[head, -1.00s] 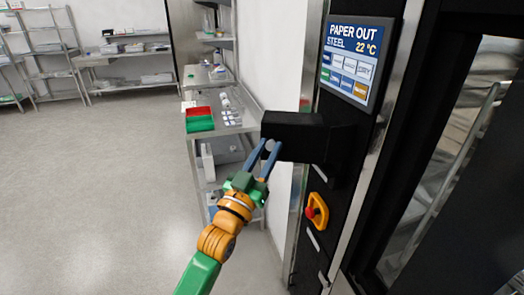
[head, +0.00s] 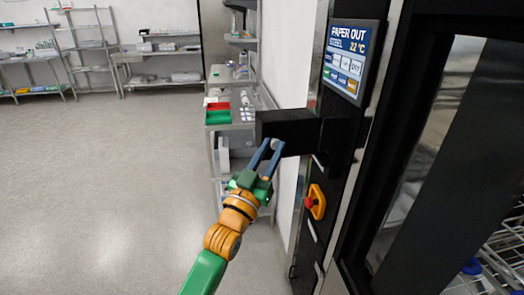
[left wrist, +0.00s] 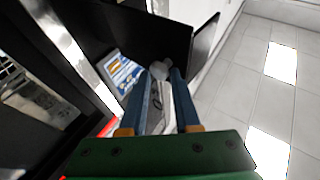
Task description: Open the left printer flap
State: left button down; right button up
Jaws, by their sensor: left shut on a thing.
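The black printer flap (head: 285,128) juts out to the left from the dark machine front, below the screen, in the head view. It stands swung out from the panel. My left gripper (head: 268,150) has its blue fingers shut on a small pale round knob (head: 275,145) at the flap's outer end. In the left wrist view my left gripper (left wrist: 163,95) shows its two fingers with the grey knob (left wrist: 160,70) between their tips. The black flap (left wrist: 150,30) fills the top there. The right gripper is in neither view.
The screen (head: 348,58) reads "PAPER OUT". A red-and-yellow emergency knob (head: 314,202) sits low on the panel beside my left arm. A metal shelf with a red and green bin (head: 218,113) stands behind the flap. The floor (head: 110,200) at left is clear.

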pick_arm(q)
jog(key=shift+s+d+r, duration=0.1)
jog(key=shift+d+r, duration=0.1)
jog(key=c, duration=0.9)
grip_release()
jog(key=shift+o, duration=1.2)
jog(key=shift+d, duration=0.45)
jog(key=shift+s+d, duration=0.1)
jog(key=shift+d, duration=0.05)
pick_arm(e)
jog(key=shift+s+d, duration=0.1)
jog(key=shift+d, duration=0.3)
pick_arm(q)
jog(key=shift+f, duration=0.1)
jog(key=b+v, duration=0.2)
jog(key=v, duration=0.5)
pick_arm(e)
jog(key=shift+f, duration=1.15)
